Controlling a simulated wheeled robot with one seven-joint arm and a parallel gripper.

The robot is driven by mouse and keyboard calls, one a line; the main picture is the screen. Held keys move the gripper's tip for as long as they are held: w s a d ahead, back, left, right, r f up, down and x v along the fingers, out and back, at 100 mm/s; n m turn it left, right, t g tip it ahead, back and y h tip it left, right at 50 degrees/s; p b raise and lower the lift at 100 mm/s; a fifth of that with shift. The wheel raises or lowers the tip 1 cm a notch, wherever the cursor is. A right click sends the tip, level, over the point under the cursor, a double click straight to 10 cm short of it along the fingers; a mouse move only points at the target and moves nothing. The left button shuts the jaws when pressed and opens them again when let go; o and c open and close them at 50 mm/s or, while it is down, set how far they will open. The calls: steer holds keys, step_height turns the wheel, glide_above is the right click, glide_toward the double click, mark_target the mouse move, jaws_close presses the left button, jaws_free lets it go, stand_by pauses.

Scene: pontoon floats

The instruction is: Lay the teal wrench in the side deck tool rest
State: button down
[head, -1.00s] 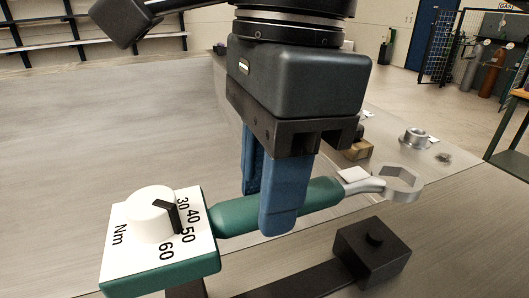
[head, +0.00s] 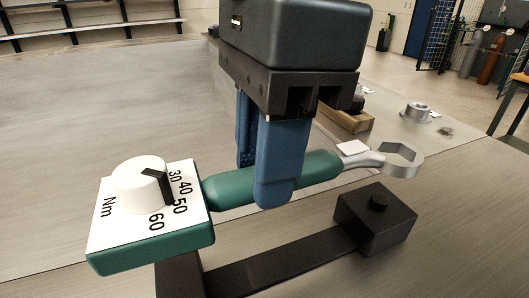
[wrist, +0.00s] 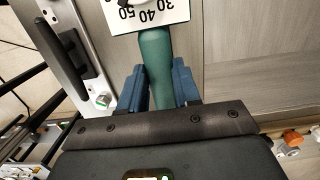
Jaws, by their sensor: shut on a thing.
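The teal wrench has a square dial head marked Nm, a teal handle (head: 225,190) and a silver ring end. My gripper (head: 276,195) is shut around the handle with its blue fingers and holds the wrench roughly level, dial head at left and ring at right. The handle (wrist: 155,60) also shows between the fingers in the wrist view. The black tool rest (head: 285,265) lies below, nearer the camera: a low bar with a pegged block at right and an upright at left, partly hidden by the dial head. The wrench looks apart from the rest; the exact gap is unclear.
A broad grey deck (head: 90,110) stretches left and behind, mostly clear. A wooden block (head: 345,119) and a metal collar (head: 417,112) stand behind the ring end. A green-edged table stands at far right.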

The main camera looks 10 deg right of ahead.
steer(key=shift+f+b, duration=2.45)
steer(key=shift+b, duration=0.1)
steer(key=shift+f+b, duration=0.8)
steer(key=shift+b, duration=0.45)
steer(key=c, duration=0.7)
jaws_free()
